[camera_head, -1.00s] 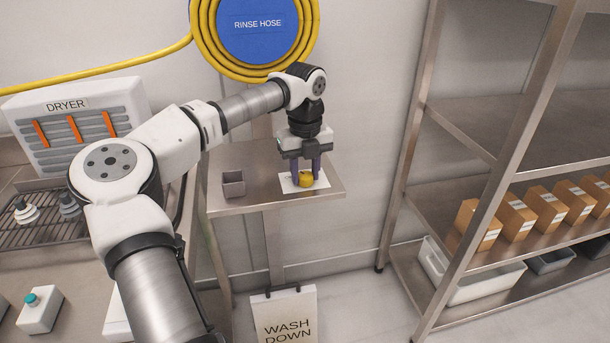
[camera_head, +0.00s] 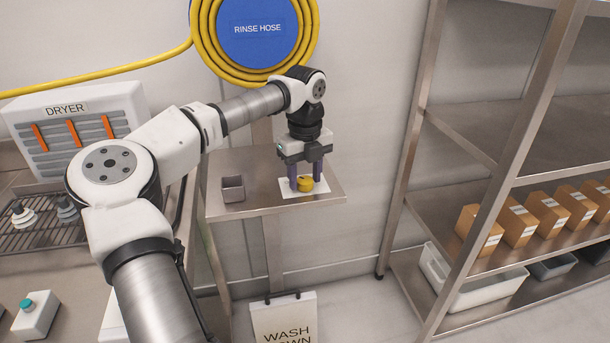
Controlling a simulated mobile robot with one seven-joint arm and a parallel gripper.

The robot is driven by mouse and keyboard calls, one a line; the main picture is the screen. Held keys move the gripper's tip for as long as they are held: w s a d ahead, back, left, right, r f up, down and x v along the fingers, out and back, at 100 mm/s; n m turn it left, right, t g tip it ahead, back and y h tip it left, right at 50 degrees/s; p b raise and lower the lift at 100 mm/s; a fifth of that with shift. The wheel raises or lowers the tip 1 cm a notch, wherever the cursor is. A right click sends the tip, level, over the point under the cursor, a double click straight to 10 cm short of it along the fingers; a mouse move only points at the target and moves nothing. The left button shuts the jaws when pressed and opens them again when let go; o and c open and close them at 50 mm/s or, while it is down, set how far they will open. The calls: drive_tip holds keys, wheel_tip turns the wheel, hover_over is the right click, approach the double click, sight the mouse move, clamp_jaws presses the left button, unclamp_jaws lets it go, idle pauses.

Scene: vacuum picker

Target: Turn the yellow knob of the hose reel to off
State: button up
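The yellow knob (camera_head: 306,184) sits on a white plate (camera_head: 288,194) with small dark markings, on a steel shelf below the hose reel. My gripper (camera_head: 306,182) points down over the knob, with its two purple fingers spread to the knob's left and right. A gap shows on the right side; whether the left finger touches the knob I cannot tell. The marking the knob points at is too small to read. The hose reel (camera_head: 257,30), with a blue "RINSE HOSE" disc and coiled yellow hose, hangs on the wall above.
A small grey open box (camera_head: 232,189) stands on the steel shelf (camera_head: 250,165), left of the plate. A dryer (camera_head: 75,130) is at far left. A steel rack (camera_head: 480,190) with cardboard boxes stands at right. A "WASH DOWN" sign (camera_head: 284,318) is below the shelf.

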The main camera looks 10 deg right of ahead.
sight(305, 180)
drive_tip(key=shift+o, duration=0.7)
wheel_tip(305, 180, up, 14)
drive_tip(key=shift+b, duration=0.45)
drive_tip(key=shift+f, duration=0.2)
